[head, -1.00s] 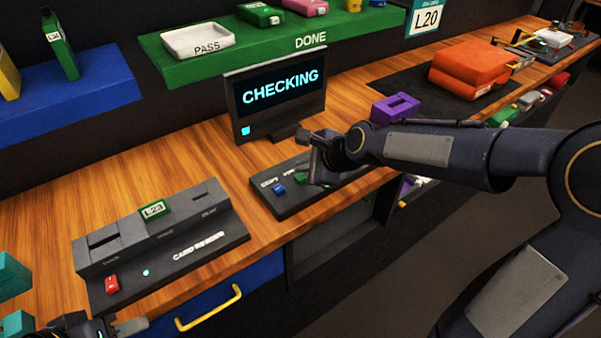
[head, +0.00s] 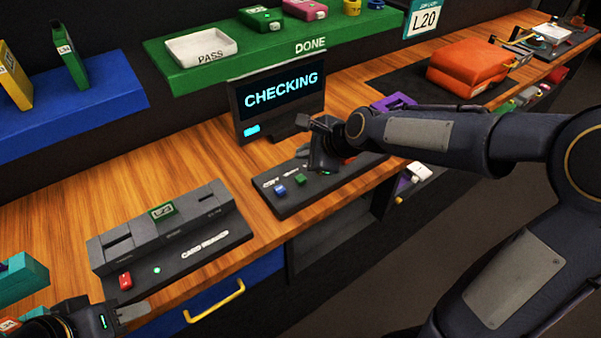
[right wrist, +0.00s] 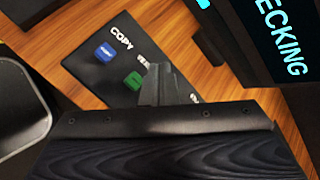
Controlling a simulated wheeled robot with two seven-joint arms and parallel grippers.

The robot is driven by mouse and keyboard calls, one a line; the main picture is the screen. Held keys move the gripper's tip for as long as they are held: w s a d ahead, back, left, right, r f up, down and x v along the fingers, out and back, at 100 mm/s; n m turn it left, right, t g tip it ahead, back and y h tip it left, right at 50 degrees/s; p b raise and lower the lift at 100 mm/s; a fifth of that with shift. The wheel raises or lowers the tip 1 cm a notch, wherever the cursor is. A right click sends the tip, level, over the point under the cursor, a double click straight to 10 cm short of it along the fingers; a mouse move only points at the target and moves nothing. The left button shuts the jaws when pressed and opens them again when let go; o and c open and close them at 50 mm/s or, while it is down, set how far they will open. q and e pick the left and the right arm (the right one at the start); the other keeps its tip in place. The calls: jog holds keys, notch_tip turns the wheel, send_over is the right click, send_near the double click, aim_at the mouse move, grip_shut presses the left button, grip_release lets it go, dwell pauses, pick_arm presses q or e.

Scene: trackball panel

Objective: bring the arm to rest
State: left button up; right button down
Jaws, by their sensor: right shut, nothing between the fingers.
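My right gripper (head: 324,148) is shut and empty above the dark button panel (head: 310,195). The panel carries a blue button (head: 280,190) and a green button (head: 300,179); its right end is partly hidden behind my gripper. In the right wrist view, the shut fingers (right wrist: 165,85) show over the panel, close to the green button (right wrist: 134,80) in the picture, with the blue button (right wrist: 106,52) beyond. Contact cannot be told. My left gripper (head: 125,312) is at the lower left edge, in front of the card reader, only partly in view; its opening is unclear.
The monitor (head: 280,98) reading CHECKING stands just behind the panel. The card reader (head: 165,235) holds a green card (head: 162,211). A purple block (head: 393,103) and orange case (head: 468,65) lie to the right. The green DONE shelf (head: 270,50) overhangs the back.

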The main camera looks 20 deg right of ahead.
dwell(0.6)
jog(key=s+d+n+g, duration=0.1)
jog(key=s+d+n, duration=0.1)
jog(key=s+n, duration=0.7)
jog(key=s+d+n+g+h, duration=0.1)
jog(key=s+d+n, duration=0.2)
jog(key=s+n, duration=0.7)
jog(key=s, duration=0.8)
jog(key=shift+f, duration=0.3)
